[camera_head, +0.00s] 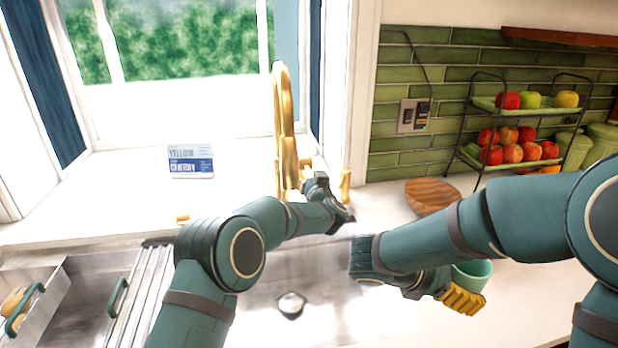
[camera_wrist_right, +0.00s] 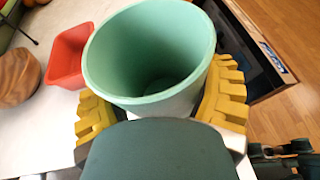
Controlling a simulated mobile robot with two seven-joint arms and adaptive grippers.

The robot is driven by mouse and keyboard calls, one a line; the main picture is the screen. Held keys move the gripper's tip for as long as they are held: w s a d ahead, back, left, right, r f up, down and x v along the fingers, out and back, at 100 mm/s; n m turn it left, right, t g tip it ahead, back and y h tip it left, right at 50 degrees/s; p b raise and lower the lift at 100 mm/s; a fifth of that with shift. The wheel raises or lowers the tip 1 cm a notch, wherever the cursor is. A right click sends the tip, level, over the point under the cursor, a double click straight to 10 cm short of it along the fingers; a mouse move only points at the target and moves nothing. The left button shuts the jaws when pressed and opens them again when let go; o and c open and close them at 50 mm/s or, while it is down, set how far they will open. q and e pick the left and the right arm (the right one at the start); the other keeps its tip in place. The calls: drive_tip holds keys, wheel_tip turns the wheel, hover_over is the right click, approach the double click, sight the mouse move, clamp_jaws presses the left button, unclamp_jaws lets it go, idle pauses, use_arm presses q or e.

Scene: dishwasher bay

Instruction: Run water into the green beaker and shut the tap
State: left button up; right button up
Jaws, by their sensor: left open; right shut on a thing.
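The green beaker (camera_head: 474,274) is upright or nearly so at the right of the head view, over the counter right of the sink. My right gripper (camera_head: 460,296) is shut on it; in the right wrist view its yellow fingers hold the beaker (camera_wrist_right: 150,55) from both sides. I see no water inside. The gold tap (camera_head: 284,115) stands behind the sink. My left gripper (camera_head: 328,192) is open just right of the tap's base, near a short gold post (camera_head: 345,184). Its fingertips are partly hidden, and I cannot tell whether it touches the tap.
The sink (camera_head: 335,300) lies below the tap, its drain visible. A red container (camera_wrist_right: 70,57) is near the beaker in the wrist view. A sponge box (camera_head: 190,161) is on the sill.

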use_arm(q)
drive_tip(key=shift+w+a, duration=0.1)
drive_tip(key=shift+w, duration=0.25)
clamp_jaws()
drive_tip(key=shift+r, duration=0.1)
